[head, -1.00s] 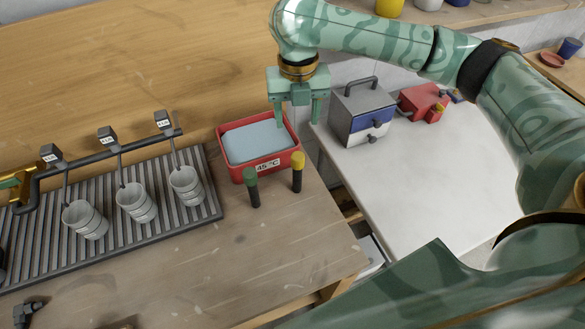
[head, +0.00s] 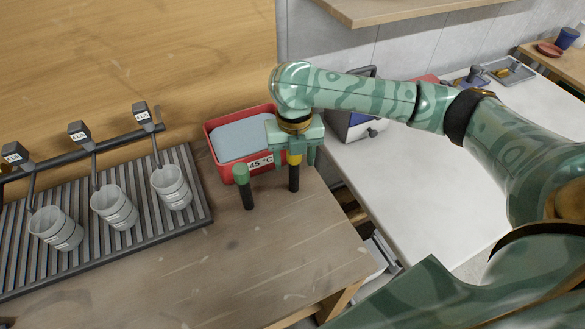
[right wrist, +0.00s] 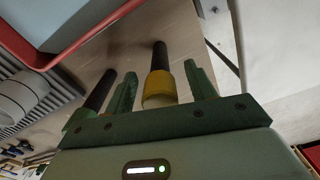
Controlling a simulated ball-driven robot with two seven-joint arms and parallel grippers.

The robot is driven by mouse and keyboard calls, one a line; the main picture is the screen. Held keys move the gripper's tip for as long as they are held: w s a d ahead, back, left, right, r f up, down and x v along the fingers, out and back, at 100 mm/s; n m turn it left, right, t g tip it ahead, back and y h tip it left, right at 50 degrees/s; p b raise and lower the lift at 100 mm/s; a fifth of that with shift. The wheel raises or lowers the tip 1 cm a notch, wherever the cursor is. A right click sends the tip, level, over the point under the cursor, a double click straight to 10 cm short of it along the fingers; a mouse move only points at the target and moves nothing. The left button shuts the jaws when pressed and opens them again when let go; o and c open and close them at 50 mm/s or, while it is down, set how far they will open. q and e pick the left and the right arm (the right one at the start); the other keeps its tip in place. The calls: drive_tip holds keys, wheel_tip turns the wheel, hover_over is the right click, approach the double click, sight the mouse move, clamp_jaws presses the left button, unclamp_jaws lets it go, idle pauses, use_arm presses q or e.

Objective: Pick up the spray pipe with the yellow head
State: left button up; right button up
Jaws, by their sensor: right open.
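The spray pipe with the yellow head (head: 294,178) stands upright on the wooden counter, its dark body below the yellow head. My right gripper (head: 294,160) is over it from above, open, with a finger on either side of the yellow head. In the right wrist view the yellow head (right wrist: 160,88) sits between the two green fingers, with gaps visible at both sides. The top of the head is partly hidden by the gripper in the head view. A similar pipe with a green head (head: 242,176) stands just to the left. My left gripper is out of view.
A red tub (head: 213,148) with a temperature label stands close behind the pipes. White cups (head: 171,187) sit on a ribbed drain rack (head: 205,208) at the left. A grey box (head: 340,128) stands on the white counter at the right. The counter in front is clear.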

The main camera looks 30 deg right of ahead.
drive_tip(key=c, duration=1)
drive_tip(key=shift+r, duration=0.1)
drive_tip(key=shift+c, duration=0.2)
